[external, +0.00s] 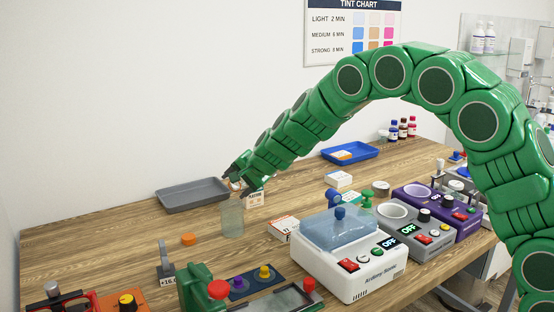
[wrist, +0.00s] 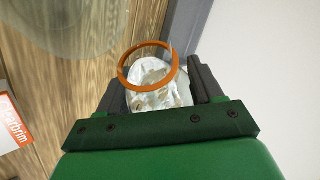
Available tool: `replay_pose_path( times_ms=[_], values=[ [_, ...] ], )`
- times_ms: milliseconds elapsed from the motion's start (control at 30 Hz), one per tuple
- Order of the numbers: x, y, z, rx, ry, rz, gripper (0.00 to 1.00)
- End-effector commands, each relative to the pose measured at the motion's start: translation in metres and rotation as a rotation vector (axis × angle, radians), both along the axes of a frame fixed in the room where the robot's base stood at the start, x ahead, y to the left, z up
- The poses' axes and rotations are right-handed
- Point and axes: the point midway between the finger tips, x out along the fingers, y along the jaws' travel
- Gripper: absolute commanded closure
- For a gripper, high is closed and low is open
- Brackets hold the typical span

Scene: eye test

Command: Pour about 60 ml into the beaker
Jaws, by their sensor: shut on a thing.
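My gripper (external: 243,184) is shut on a clear vessel with an orange rim (wrist: 148,66). In the wrist view the vessel sits between my dark jaws, and whitish, glassy patches show inside its mouth. In the external view my gripper mostly hides it. A clear, greenish glass beaker (external: 232,218) stands upright on the wooden table, just below and left of my gripper. A large clear round shape at the upper left of the wrist view appears to be the beaker (wrist: 75,25). I see no stream between them. The beaker's liquid level cannot be told.
A grey tray (external: 193,196) lies behind the beaker. An orange cap (external: 188,239) lies left of it. A white-and-orange box (external: 283,229) and a white machine with a blue lid (external: 352,264) stand to the right. A metal stand (external: 165,264) is in front. Table at far left is clear.

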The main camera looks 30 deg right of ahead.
Motion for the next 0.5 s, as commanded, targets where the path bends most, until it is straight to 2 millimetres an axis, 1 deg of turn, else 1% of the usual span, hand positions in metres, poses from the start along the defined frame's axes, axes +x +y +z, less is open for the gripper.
replay_pose_path(
  times_ms=[500],
  values=[
    [-0.0008, 0.0008, -0.0014, -0.059, -0.05, 0.001, 0.69]
  ],
)
